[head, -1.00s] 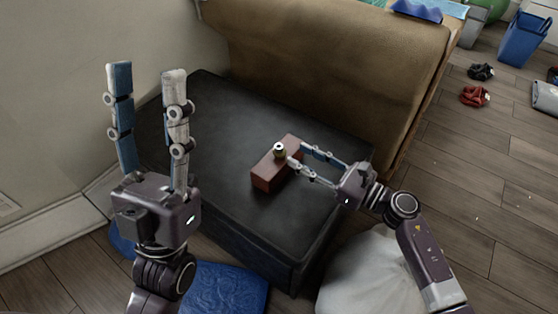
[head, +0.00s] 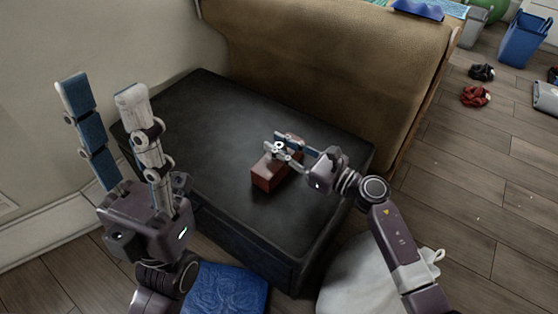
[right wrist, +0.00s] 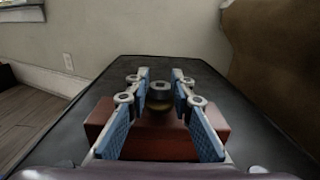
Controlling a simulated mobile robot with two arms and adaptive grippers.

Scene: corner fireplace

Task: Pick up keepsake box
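The keepsake box (head: 266,179) is a reddish-brown block on a black low table (head: 185,120). In the right wrist view the box (right wrist: 160,143) lies crosswise under my fingers, with a dark round knob (right wrist: 160,92) on its top. My right gripper (head: 276,141) is open, with its fingers over the box on both sides of the knob. I cannot tell whether the fingers touch the knob. They partly hide the box top in the head view. My left gripper (head: 101,92) is open and empty, pointing up left of the table.
A tan sofa-like back (head: 325,70) stands behind the table. A blue cushion (head: 228,289) and a white bag (head: 345,275) lie on the floor in front. A blue bin (head: 523,40) and red shoe-like item (head: 475,96) are at far right. The table top around the box is clear.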

